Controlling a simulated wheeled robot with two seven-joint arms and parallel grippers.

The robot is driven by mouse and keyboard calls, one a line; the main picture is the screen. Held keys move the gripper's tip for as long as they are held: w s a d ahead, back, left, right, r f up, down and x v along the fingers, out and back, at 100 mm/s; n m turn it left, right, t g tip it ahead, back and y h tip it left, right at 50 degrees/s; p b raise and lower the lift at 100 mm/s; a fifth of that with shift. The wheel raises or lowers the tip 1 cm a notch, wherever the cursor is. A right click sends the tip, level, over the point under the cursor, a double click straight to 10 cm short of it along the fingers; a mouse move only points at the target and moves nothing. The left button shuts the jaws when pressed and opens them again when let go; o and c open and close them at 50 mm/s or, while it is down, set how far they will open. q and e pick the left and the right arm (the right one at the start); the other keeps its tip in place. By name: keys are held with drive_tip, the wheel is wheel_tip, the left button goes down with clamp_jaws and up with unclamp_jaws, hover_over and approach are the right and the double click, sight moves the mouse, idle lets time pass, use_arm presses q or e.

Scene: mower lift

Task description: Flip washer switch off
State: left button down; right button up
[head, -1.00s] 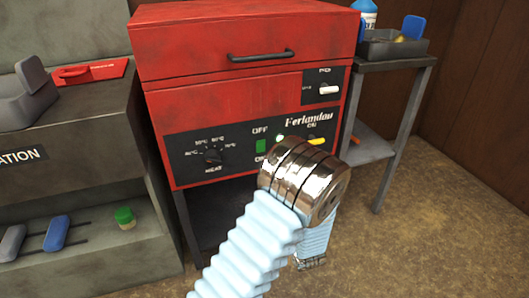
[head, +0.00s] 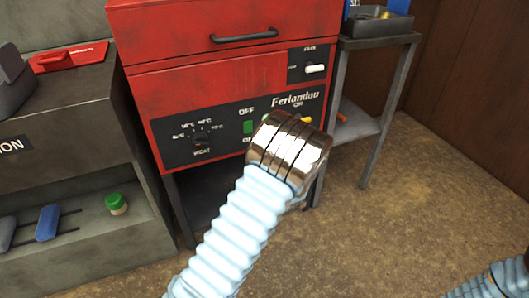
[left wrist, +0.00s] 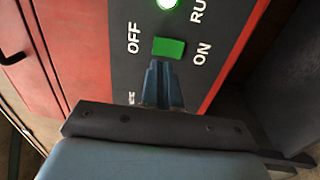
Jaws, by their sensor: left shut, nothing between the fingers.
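The red washer (head: 215,80) has a black front panel with a green rocker switch (head: 248,127), OFF printed above it and ON below. In the left wrist view the switch (left wrist: 168,47) lies between OFF and ON, just past the fingertips. My left gripper (left wrist: 163,66) is shut and empty, its blue fingers pointing at the switch; I cannot tell whether they touch it. In the head view my left wrist hides this gripper. Part of my right arm shows at the bottom right corner, but its gripper is not in view.
A lit green lamp (left wrist: 167,4) sits beside the switch by the RUN label. A heat dial (head: 201,139) is left of the switch, and a white-handled knob (head: 315,68) is at upper right. A grey side table (head: 375,42) stands right; floor there is clear.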

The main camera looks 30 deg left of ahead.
sight(248, 124)
use_arm(q)
drive_tip(key=p+x, duration=0.1)
drive_tip(key=x, duration=0.5)
drive_tip(key=shift+w, duration=0.1)
use_arm(e)
drive_tip(key=shift+a+r, duration=0.1)
drive_tip(key=shift+r, duration=0.6)
use_arm(q)
drive_tip(key=shift+w+a+r+h, duration=0.15)
drive_tip(key=shift+a+r+h, duration=0.1)
drive_tip(key=shift+h, duration=0.05)
use_arm(e)
drive_tip(key=shift+f, duration=0.1)
